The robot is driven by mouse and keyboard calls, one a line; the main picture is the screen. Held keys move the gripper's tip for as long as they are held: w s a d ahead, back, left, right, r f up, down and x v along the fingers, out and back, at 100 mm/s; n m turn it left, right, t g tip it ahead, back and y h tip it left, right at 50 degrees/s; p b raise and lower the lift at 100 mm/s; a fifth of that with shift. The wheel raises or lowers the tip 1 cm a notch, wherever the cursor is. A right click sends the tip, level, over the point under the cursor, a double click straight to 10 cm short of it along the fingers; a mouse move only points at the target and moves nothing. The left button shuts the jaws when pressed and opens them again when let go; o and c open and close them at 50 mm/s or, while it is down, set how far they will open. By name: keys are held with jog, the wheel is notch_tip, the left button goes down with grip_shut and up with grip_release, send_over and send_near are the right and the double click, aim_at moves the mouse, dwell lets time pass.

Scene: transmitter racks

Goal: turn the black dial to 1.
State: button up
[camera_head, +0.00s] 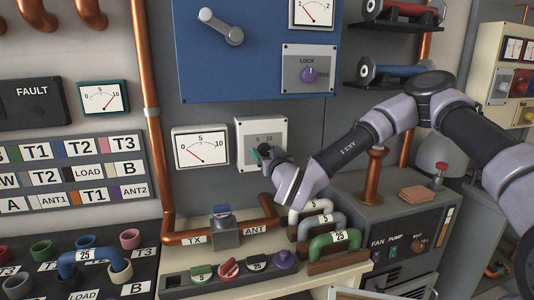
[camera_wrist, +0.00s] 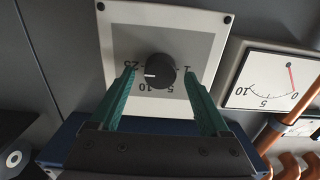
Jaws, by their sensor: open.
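The black dial (camera_wrist: 160,71) sits on a pale square panel (camera_wrist: 212,47), which also shows in the head view (camera_head: 244,132). The wrist view shows it upside down, with 25 on the left, 10 and 5 below, and 1 on the right. The dial's white pointer line points left, near 25, on the side away from 1. My gripper (camera_wrist: 161,78) is open, its green fingers on either side of the dial with gaps showing. In the head view my gripper (camera_head: 264,154) is at the panel and hides the dial.
A white meter (camera_head: 201,147) is mounted left of the panel. Below are a copper pipe with a blue-topped valve (camera_head: 224,228) and several pipe handles, one green (camera_head: 335,240). A ledge with small knobs (camera_head: 230,267) runs along the front. A blue panel (camera_head: 250,60) hangs above.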

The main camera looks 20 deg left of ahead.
grip_shut()
